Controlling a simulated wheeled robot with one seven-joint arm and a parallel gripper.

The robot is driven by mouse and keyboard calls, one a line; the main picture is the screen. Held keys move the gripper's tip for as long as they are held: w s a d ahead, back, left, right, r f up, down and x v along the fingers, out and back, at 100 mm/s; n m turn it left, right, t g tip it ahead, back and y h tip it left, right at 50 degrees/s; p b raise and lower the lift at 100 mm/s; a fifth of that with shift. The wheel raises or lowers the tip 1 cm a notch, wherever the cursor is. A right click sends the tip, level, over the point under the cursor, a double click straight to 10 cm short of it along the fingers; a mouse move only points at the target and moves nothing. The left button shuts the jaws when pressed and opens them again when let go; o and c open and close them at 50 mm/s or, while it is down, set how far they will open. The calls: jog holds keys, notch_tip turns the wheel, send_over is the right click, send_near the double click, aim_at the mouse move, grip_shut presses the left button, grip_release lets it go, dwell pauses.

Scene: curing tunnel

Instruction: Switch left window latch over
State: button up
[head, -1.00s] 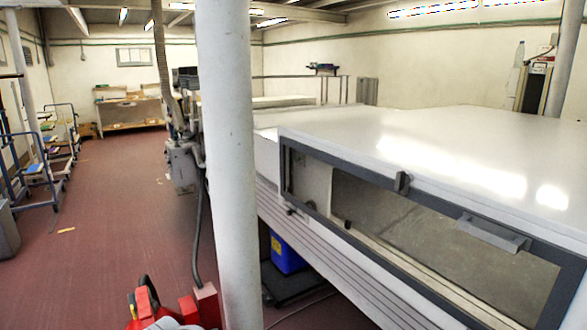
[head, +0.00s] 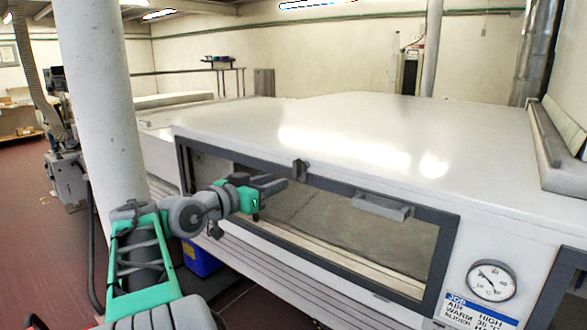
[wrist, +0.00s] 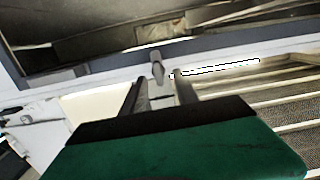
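The latch (head: 300,169) is a small dark grey piece on the top bar of the dark window frame, standing upright. In the wrist view the latch (wrist: 157,66) shows as a grey knob just past the fingertips, lined up with the gap between them. My gripper (head: 277,185) is in front of the window, a little left of and below the latch. In the wrist view my gripper (wrist: 160,85) has its two dark fingers apart with nothing between them. I cannot tell whether a finger touches the latch.
A grey handle (head: 382,206) sticks out from the window's upper right. A round dial (head: 491,281) is at the right, above a blue and white sign (head: 480,312). A white pillar (head: 105,120) stands at the left. The white hood top (head: 350,130) is clear.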

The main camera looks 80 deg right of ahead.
aim_at(295, 165)
jog(key=shift+m+g+h, duration=0.3)
jog(key=s+d, duration=0.1)
jog(key=d, duration=0.1)
jog(key=s+d+r+p, duration=0.1)
jog(key=d, duration=0.1)
jog(key=s+d+r+p, duration=0.1)
jog(key=d, duration=0.2)
jog(key=shift+s+r, duration=0.1)
jog(key=shift+s, duration=0.3)
jog(key=c, duration=0.8)
